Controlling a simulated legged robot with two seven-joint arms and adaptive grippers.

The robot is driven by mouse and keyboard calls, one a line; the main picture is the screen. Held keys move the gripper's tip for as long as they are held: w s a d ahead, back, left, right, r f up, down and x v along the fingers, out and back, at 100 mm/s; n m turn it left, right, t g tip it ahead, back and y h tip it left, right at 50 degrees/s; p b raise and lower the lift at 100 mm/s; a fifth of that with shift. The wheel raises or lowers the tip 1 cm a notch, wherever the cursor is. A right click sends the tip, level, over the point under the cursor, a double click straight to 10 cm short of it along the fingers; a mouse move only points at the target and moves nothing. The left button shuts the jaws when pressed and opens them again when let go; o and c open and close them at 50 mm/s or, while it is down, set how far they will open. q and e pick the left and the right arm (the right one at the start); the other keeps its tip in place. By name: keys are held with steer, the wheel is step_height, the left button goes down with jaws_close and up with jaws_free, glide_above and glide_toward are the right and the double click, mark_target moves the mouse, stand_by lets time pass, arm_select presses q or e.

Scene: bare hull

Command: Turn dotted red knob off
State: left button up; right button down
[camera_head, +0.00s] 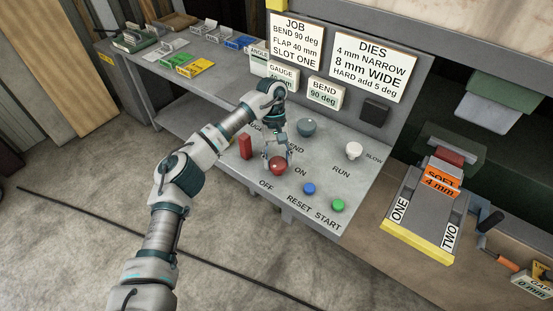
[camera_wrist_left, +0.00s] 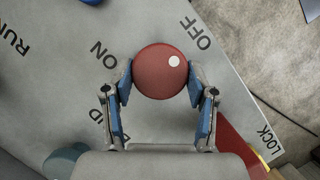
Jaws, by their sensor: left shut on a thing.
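The red knob (camera_head: 278,165) sits on the grey control panel (camera_head: 330,215), between the OFF and ON labels. It also shows in the left wrist view (camera_wrist_left: 155,80), where its white dot (camera_wrist_left: 174,61) lies on the side toward OFF and away from ON. My left gripper (camera_head: 277,155) reaches down to the knob from above. In the left wrist view its two blue-padded fingers (camera_wrist_left: 160,82) are shut on opposite sides of the knob. My right gripper is in neither view.
A red upright block (camera_head: 245,146) stands close left of my gripper. A teal knob (camera_head: 306,127) is behind it, a white knob (camera_head: 353,150) to the right. Blue (camera_head: 309,188) and green (camera_head: 338,205) buttons are near the front edge. Signs (camera_head: 374,66) stand behind.

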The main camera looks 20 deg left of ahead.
arm_select(q)
steer(key=shift+d+f+m, duration=0.1)
steer(key=shift+f+m, duration=0.05)
steer(key=shift+m, duration=0.15)
steer(key=o, duration=1.1)
steer(key=shift+s, duration=0.1)
steer(key=shift+o, duration=0.2)
steer(key=shift+r, duration=0.25)
steer(key=v, duration=0.7)
steer(key=shift+w, duration=0.25)
steer(key=shift+f, duration=0.1)
